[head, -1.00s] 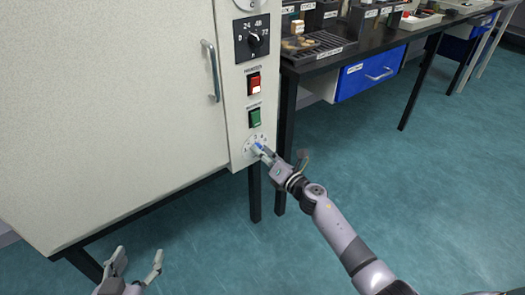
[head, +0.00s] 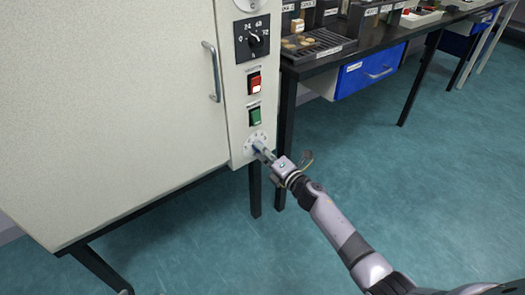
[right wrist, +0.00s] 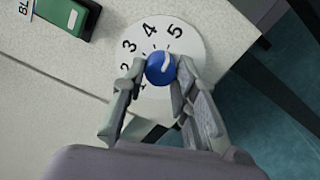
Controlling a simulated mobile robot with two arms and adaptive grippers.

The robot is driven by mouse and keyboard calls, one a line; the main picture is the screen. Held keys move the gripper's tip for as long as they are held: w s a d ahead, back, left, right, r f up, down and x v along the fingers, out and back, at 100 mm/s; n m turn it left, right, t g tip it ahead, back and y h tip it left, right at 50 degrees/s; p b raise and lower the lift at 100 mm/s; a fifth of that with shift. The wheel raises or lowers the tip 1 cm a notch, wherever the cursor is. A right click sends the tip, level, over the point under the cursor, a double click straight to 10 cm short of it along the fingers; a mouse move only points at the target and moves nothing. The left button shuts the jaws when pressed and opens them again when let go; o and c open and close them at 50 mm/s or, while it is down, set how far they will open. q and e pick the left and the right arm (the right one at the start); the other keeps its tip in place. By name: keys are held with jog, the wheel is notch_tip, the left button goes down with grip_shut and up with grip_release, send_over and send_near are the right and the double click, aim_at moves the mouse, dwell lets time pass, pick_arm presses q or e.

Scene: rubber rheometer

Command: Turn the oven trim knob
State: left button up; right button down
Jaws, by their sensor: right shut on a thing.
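The oven trim knob is a small blue round knob (right wrist: 160,68) with a pale pointer line, on a white numbered dial (right wrist: 195,48). In the right wrist view its pointer is directed up, between the 4 and the 5. In the head view the dial (head: 250,149) is low on the oven's control panel, and the knob is mostly hidden by my gripper. My right gripper (head: 262,152) reaches the dial from the lower right. In the right wrist view its two fingers (right wrist: 158,75) are shut on the knob, one on each side. My left gripper is out of the head view, apart from perhaps a sliver at the bottom edge.
Above the dial are a green switch (head: 255,116), a lit red switch (head: 254,83) and a black timer knob (head: 254,41). The oven door handle (head: 213,72) stands out to the left. A dark bench (head: 330,62) with a blue drawer (head: 370,72) is at right. The floor is clear.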

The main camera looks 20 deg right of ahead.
jog(key=shift+f, duration=0.1)
jog(key=c, duration=1.3)
grip_release()
jog(key=v, duration=1.2)
